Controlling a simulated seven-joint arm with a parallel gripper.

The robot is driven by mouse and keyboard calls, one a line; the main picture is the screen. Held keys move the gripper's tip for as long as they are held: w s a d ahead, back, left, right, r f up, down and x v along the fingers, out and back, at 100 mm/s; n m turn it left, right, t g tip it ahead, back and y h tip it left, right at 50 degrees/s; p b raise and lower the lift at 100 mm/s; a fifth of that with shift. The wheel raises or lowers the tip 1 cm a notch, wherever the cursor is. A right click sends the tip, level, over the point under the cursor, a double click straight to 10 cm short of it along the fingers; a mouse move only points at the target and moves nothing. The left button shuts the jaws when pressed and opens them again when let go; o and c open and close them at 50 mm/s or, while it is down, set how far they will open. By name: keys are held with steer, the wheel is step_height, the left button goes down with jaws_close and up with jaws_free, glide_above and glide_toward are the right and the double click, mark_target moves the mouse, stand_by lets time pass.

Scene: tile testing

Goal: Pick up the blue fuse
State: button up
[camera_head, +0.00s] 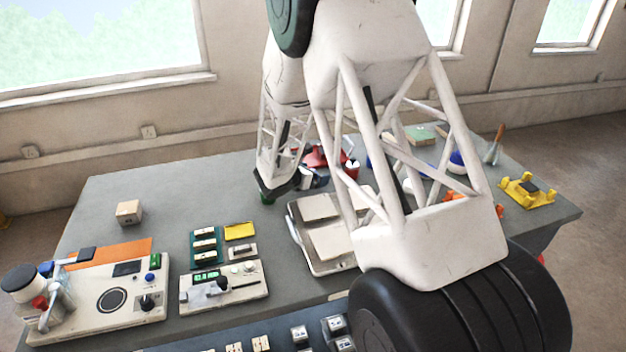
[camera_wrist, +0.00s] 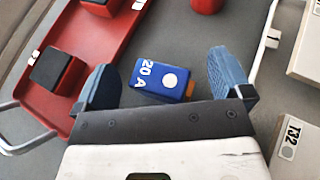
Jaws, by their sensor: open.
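The blue fuse (camera_wrist: 160,78), marked "20 A" with a white dot, lies on the grey surface in the wrist view. Part of an orange end shows at its right. My gripper (camera_wrist: 165,82) is open, with one blue finger on each side of the fuse. I see gaps between the fuse and both fingers, and it is not held. In the head view my arm hides most of this spot, and I cannot make out the fuse there.
A red tray (camera_wrist: 95,35) with black blocks is left of the fuse. In the head view, a tile tray (camera_head: 318,262), a wooden cube (camera_head: 129,212) and test devices (camera_head: 222,287) stand on the grey table (camera_head: 165,190).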

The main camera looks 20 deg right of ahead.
stand_by(0.5)
steer(key=c, duration=1)
steer(key=shift+r, duration=5)
